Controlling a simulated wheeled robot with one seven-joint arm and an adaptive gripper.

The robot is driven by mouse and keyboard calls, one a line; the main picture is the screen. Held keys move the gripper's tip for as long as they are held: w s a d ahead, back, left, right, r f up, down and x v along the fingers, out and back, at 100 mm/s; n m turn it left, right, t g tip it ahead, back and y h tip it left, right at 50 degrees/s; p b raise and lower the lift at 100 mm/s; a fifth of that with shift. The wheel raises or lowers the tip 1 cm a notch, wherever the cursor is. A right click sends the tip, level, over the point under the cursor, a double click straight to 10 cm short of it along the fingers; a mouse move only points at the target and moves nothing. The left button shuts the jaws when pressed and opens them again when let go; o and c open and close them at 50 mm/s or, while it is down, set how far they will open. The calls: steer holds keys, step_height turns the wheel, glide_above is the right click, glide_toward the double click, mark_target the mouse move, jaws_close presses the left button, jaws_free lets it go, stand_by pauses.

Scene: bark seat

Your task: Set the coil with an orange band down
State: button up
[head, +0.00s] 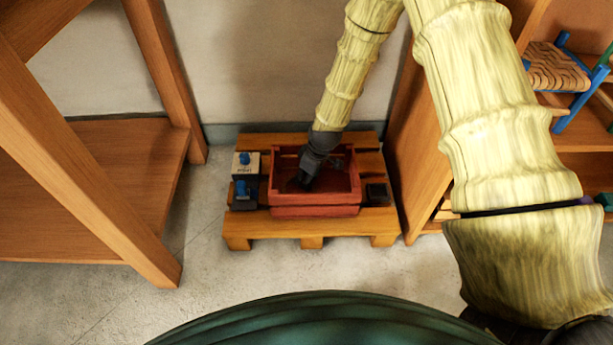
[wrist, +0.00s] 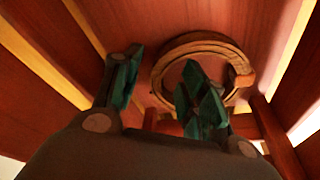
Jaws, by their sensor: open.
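The coil (wrist: 205,39) is a flat brown ring in the wrist view, lying on the red slatted floor inside the red crate (head: 315,211). An orange-brown piece shows at its right side, perhaps its band. My gripper (wrist: 160,85) is open, with its dark green fingertips apart and nothing between them. The right finger covers part of the ring in the picture; I cannot tell whether it touches. In the head view my gripper (head: 306,182) reaches down into the crate, and the coil cannot be made out there.
The crate stands on a wooden pallet (head: 310,226) by the wall. A white box with a blue top (head: 245,164) and a dark box with a blue part (head: 244,191) stand left of it. A small black box (head: 377,193) stands right. Wooden shelving flanks both sides.

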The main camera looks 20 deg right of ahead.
steer(key=p+v, duration=0.7)
steer(key=v, duration=0.5)
